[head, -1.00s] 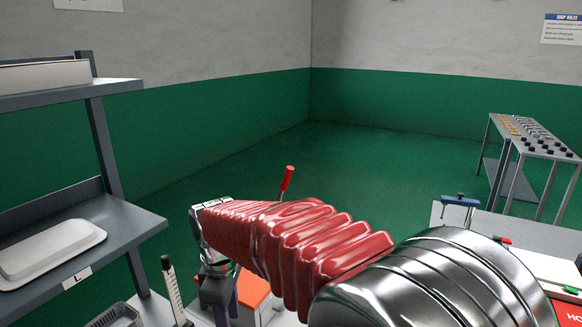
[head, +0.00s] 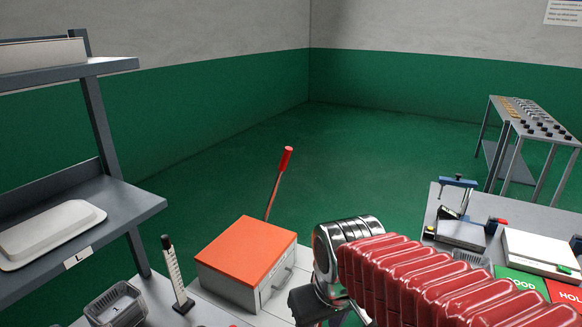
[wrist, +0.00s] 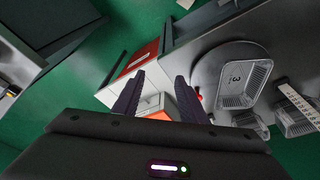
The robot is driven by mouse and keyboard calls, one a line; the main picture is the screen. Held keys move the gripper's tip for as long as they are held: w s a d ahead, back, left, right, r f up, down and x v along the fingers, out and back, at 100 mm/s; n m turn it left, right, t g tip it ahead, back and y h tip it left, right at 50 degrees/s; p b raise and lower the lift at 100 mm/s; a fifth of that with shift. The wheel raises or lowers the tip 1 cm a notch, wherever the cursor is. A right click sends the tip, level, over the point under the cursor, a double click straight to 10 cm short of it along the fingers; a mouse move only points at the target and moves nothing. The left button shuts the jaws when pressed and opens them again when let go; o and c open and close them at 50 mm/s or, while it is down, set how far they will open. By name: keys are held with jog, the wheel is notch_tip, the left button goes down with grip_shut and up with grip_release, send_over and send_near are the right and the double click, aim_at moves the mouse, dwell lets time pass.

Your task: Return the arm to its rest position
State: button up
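My arm's red-sleeved part (head: 430,275) crosses the lower right of the head view. Its dark wrist end (head: 312,305) hangs just right of the orange-topped box, and the fingertips are not visible there. In the wrist view my gripper (wrist: 158,88) shows two dark fingers standing well apart, with nothing between them. The orange and white box (wrist: 150,102) lies beyond the fingers. A foil tray marked 3 (wrist: 238,78) sits on a round grey plate to the right of the fingers, apart from them.
The orange-topped box (head: 245,250) has a red-handled lever (head: 279,180). A tray marked 1 (head: 118,304) and an upright scale (head: 176,272) stand left of it. A shelf rack (head: 120,205) is at left. A bench with a blue-topped device (head: 458,215) and GOOD and HOLD areas is at right.

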jog(key=s+d+r+m+t, duration=0.3)
jog(key=s+d, duration=0.3)
jog(key=d, duration=0.4)
jog(key=shift+s+d+r+m+h, duration=0.15)
jog(key=shift+s+r+m+h, duration=0.1)
jog(key=shift+m+h, duration=0.25)
jog(key=shift+c, duration=0.3)
